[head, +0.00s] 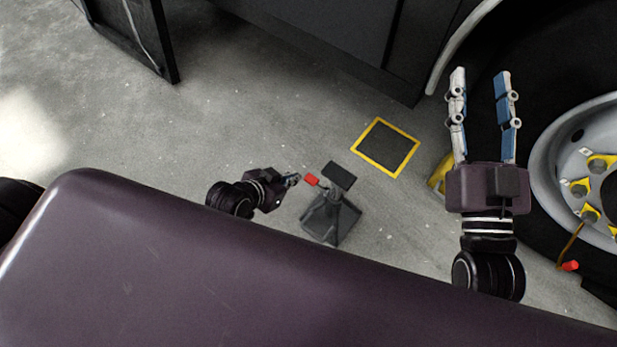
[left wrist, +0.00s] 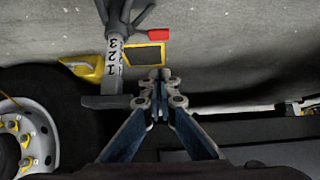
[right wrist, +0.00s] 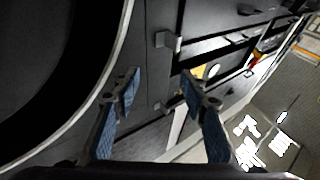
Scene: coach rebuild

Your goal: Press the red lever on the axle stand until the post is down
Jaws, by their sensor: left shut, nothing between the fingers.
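The grey axle stand (head: 330,218) stands on the floor, with a dark flat head plate (head: 339,176) on top. Its post (left wrist: 115,63) shows pale with black numbers in the left wrist view, and a length of it is exposed. The red lever (head: 312,180) sticks out at the stand's left; its red end also shows in the left wrist view (left wrist: 158,34). My left gripper (head: 296,179) is shut and empty, its tips just left of the lever; I see no clear contact. My right gripper (head: 480,74) is open and empty, away from the stand.
A yellow-edged dark square (head: 385,147) lies on the floor behind the stand. A yellow block (head: 438,176) sits by the big wheel (head: 578,160) at right. A dark vehicle side (head: 330,35) spans the back. Floor left of the stand is clear.

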